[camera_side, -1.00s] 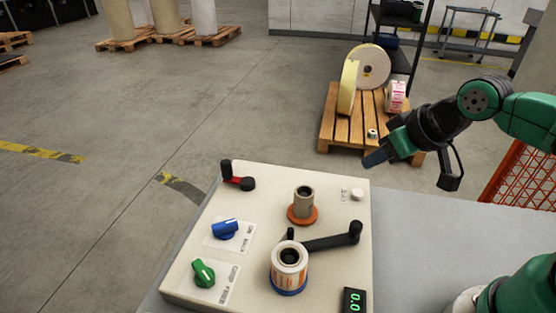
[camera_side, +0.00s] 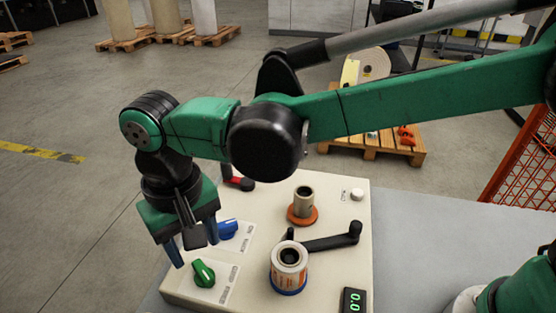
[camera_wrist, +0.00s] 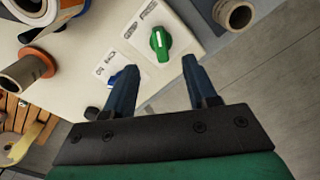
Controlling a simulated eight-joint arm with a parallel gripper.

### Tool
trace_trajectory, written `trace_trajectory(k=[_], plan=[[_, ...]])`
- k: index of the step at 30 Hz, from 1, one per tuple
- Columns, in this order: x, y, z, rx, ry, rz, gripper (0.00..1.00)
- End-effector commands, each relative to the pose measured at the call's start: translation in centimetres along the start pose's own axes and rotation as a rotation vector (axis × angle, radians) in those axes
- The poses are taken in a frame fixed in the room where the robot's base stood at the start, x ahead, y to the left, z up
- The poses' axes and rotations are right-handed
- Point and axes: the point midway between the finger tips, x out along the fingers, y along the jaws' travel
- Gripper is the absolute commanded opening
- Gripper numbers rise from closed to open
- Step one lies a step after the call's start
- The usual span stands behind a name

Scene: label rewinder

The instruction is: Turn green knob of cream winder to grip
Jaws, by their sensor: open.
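The cream winder (camera_side: 335,207) lies flat on the grey bench, and its top also shows in the wrist view (camera_wrist: 75,65). Its green knob (camera_side: 203,274) sits at the near left corner beside a white label plate. In the wrist view the green knob shows just beyond the gap between my fingertips (camera_wrist: 158,68), apart from both.
A blue knob (camera_side: 229,229) is close behind the right finger, partly hidden in the wrist view. A black crank (camera_side: 335,240), a label roll (camera_side: 289,264), an orange-based spindle (camera_side: 303,206) and a red-black lever (camera_side: 240,183) stand on the winder. A pallet is behind.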

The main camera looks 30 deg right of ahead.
Motion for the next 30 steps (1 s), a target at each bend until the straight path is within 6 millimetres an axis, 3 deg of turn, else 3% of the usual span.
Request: trace_trajectory(k=[12, 22, 27, 30], plan=[[5.0, -0.2, 0.0, -0.001, -0.003, 0.002, 0.51], [5.6, -0.1, 0.0, -0.001, -0.002, 0.001, 0.51], [5.6, -0.1, 0.0, -0.001, -0.002, 0.001, 0.03], [5.6, -0.1, 0.0, -0.001, -0.002, 0.001, 0.00]])
